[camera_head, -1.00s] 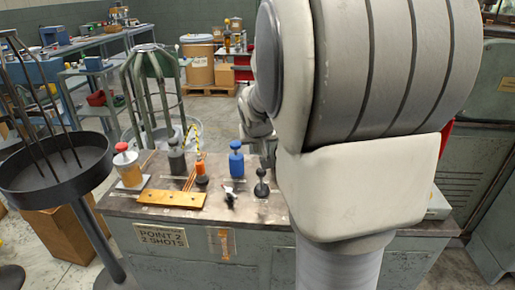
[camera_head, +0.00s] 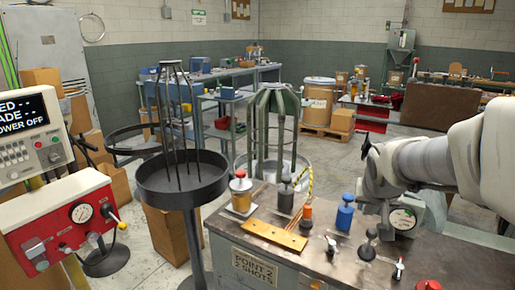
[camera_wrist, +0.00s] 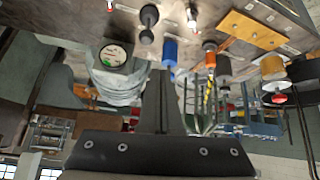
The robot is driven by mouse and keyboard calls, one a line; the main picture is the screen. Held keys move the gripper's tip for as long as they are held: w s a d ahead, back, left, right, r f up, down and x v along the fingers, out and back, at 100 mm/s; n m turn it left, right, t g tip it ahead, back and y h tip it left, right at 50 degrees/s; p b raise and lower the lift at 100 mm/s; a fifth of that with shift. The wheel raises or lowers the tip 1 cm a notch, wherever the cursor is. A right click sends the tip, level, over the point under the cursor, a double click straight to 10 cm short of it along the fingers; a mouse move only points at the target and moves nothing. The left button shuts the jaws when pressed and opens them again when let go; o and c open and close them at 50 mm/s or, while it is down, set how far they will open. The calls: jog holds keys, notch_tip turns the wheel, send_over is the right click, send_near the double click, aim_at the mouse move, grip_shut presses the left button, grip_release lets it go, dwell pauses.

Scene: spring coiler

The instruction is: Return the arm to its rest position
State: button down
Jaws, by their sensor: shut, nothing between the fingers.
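My gripper (camera_wrist: 161,78) shows in the wrist view as two dark fingers closed together, with nothing between them. It is above the workbench (camera_head: 350,278), apart from the items on it. The wrist view is upside down, with the bench top along its upper edge. In the head view my arm reaches in from the right, folded over the bench's right part; the fingers are hard to make out there. A blue bottle (camera_head: 344,212) stands on the bench; it also shows near my fingertips in the wrist view (camera_wrist: 169,52).
A round gauge (camera_head: 402,218) sits under my arm. An orange-brown plate (camera_head: 274,231), red-capped jar (camera_head: 241,196), dark bottle (camera_head: 285,198) and small levers stand on the bench. A black round tray stand (camera_head: 181,182) and red control box (camera_head: 62,229) are left.

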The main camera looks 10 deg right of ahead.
jog(key=s+a+n+g+y, duration=0.1)
jog(key=s+a+n+y, duration=0.3)
jog(key=s+a, duration=1.4)
notch_tip(320, 180, up, 14)
jog(key=d+p, duration=0.2)
jog(key=p, duration=1)
jog(key=shift+s+f+n+h+p, duration=0.25)
jog(key=shift+s+n+h+p, duration=0.05)
jog(key=shift+p, duration=0.1)
